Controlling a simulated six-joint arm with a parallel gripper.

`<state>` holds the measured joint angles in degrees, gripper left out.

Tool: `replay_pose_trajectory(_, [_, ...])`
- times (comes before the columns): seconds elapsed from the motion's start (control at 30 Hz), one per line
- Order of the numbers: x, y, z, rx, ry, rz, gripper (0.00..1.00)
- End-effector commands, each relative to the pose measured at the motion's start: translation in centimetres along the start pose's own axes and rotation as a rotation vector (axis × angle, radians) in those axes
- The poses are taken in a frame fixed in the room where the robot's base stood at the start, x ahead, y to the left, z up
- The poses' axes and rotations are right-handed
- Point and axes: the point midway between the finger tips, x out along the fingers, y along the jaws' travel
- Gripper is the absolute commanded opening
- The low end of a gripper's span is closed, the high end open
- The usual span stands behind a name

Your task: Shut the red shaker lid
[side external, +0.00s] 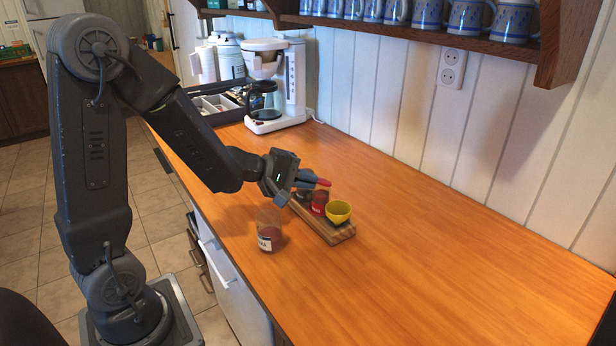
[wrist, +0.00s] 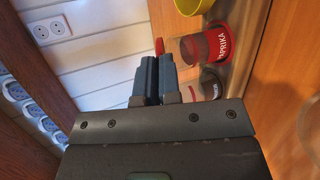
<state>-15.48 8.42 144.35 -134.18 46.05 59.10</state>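The red shaker (side external: 319,203) stands in a wooden rack on the counter. In the wrist view the red shaker (wrist: 208,46) shows its PAPRIKA label. Its red lid (side external: 323,182) appears raised, beside my fingertips; in the wrist view a small red part of the lid (wrist: 159,46) shows just beyond the fingertips. My gripper (side external: 303,180) is above the rack's far-left part, its fingers close together. In the wrist view my gripper (wrist: 158,60) looks shut, with no object clearly between the fingers. Whether it touches the lid cannot be told.
The wooden rack (side external: 341,235) also holds a yellow container (side external: 338,212) and a dark shaker (side external: 303,194), partly hidden by my gripper. A clear labelled jar (side external: 268,228) stands left of the rack. A coffee maker (side external: 291,85) is at the back. The right counter is clear.

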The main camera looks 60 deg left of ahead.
Motion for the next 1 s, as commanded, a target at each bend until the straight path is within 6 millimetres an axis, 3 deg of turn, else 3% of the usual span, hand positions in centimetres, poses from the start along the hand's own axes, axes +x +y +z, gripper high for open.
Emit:
replay_pose_trajectory(0.63, [0.01, -0.28, 0.01, 0.014, -0.001, 0.034, 0.0])
replay_pose_trajectory(0.7, [0.01, -0.28, 0.01, 0.014, -0.001, 0.034, 0.11])
replay_pose_trajectory(0.9, [0.01, -0.26, 0.01, 0.014, -0.001, 0.034, 0.3])
replay_pose_trajectory(1.0, [0.01, -0.25, 0.0, 0.014, -0.001, 0.034, 0.31])
